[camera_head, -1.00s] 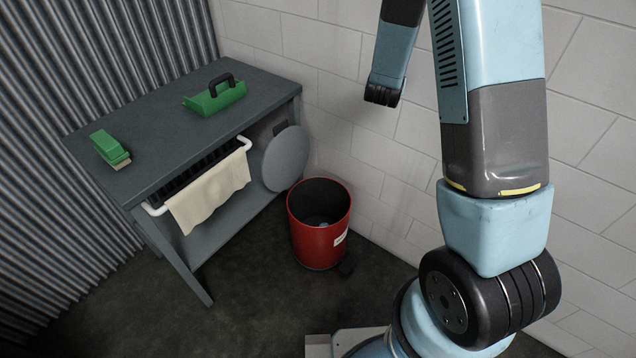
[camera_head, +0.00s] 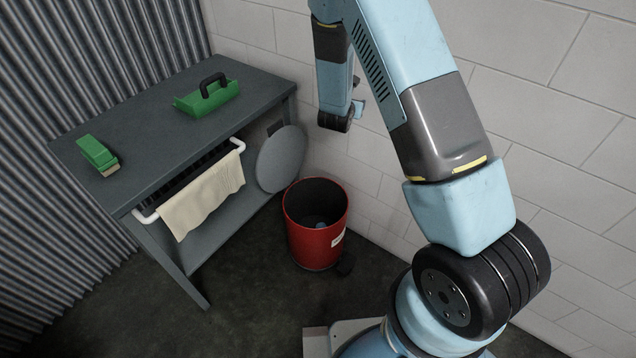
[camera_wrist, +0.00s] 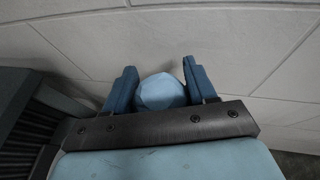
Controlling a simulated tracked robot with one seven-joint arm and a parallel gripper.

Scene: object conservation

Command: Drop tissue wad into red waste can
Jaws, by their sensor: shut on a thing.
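The red waste can (camera_head: 317,240) stands on the dark floor beside the workbench. Its top is open, and a small pale-blue thing (camera_head: 320,225) shows inside, too small to tell what it is. In the wrist view my gripper (camera_wrist: 160,72) has its blue fingers on either side of a pale-blue rounded tissue wad (camera_wrist: 160,93) and is shut on it. The wall is behind the wad in that view. In the head view my forearm hangs above and behind the can, near the wall; the wad is not clearly visible there.
A grey round disc (camera_head: 281,159), perhaps the can's lid, stands upright behind the can. The grey workbench (camera_head: 150,120) at left holds a green tray with a handle (camera_head: 207,98) and a green brush (camera_head: 97,153). A cream cloth (camera_head: 203,197) hangs on its white rail.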

